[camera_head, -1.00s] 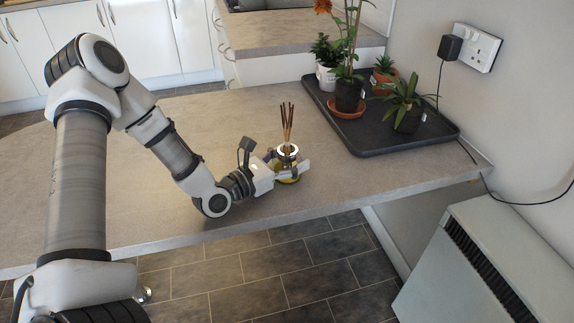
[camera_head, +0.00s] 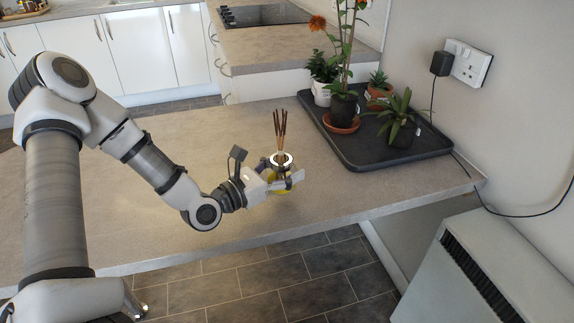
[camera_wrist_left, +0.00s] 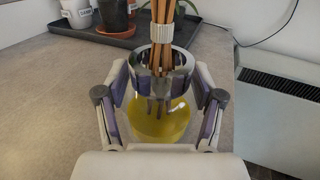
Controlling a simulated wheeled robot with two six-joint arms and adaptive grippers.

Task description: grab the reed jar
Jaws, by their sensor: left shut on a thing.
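The reed jar (camera_head: 281,160) is a small glass jar with yellow liquid, a silver collar and several brown reeds standing up from it. It is upright near the counter's right part. My left gripper (camera_head: 283,183) is shut on the jar, with one finger on either side of its body. In the left wrist view the jar (camera_wrist_left: 160,118) sits between the fingers of the left gripper (camera_wrist_left: 161,108), with the reeds rising out of the top. I cannot tell whether its base touches the counter. My right gripper is not in view.
A dark tray (camera_head: 365,162) with several potted plants stands behind and right of the jar. A socket with a black plug (camera_head: 441,62) is on the right wall. A white heater (camera_head: 455,275) stands below.

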